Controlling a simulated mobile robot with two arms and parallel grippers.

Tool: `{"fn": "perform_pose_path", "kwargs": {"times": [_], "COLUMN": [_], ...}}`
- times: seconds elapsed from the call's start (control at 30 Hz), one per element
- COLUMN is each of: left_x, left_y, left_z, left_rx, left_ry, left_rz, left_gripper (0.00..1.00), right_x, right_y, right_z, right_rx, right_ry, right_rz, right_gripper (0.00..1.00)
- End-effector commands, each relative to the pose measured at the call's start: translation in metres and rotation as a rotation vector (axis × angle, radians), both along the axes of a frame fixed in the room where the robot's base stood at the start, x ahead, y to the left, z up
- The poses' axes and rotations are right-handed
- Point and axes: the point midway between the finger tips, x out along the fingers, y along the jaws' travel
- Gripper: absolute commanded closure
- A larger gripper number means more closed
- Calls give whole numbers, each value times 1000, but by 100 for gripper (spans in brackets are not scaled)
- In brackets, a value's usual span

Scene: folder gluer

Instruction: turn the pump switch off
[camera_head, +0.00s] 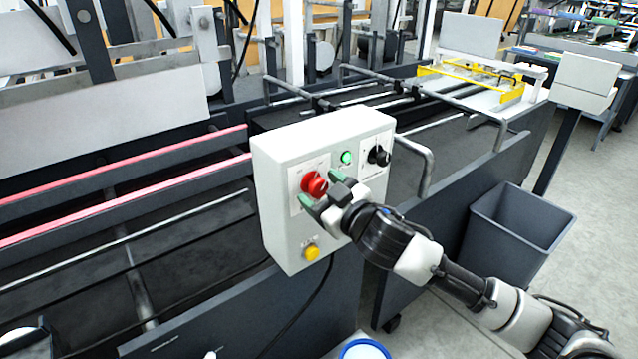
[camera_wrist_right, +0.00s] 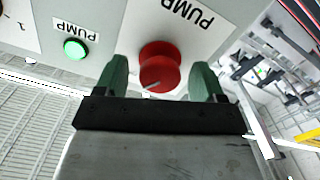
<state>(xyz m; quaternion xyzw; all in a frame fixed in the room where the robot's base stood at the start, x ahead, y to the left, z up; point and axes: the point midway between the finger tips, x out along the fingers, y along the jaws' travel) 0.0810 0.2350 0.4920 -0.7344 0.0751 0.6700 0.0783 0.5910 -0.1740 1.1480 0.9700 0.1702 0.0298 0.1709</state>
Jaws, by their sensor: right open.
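The pump switch is a red round knob (camera_head: 314,184) on the front of a white control box (camera_head: 285,190). In the right wrist view the red knob (camera_wrist_right: 158,66) sits by a label reading PUMP. My right gripper (camera_head: 321,188) is open, with its green fingers on either side of the knob. The right wrist view shows a gap between each finger and the knob. A green pump lamp (camera_head: 347,157) beside the knob is lit; it also shows in the wrist view (camera_wrist_right: 75,49). My left gripper is not in view.
A black selector knob (camera_head: 379,155) sits right of the lamp, and a yellow button (camera_head: 311,253) sits low on the box. A bent metal handle (camera_head: 426,165) stands right of the box. A grey bin (camera_head: 516,232) stands on the floor at right.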

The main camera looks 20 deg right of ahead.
Motion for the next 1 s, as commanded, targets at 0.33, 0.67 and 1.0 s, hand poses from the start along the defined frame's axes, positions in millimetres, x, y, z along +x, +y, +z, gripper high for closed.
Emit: {"fn": "perform_pose_path", "kwargs": {"times": [0.33,0.67,1.0], "left_x": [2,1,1], "left_y": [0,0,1], "left_z": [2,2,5], "left_rx": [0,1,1], "left_ry": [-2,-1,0], "left_rz": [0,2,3], "left_gripper": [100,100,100], "right_x": [9,9,9], "right_y": [4,3,3], "right_z": [0,0,0], "right_rx": [-1,-1,-28], "right_ry": [0,0,-10], "right_rz": [1,1,0], "right_gripper": [31,69,79]}}
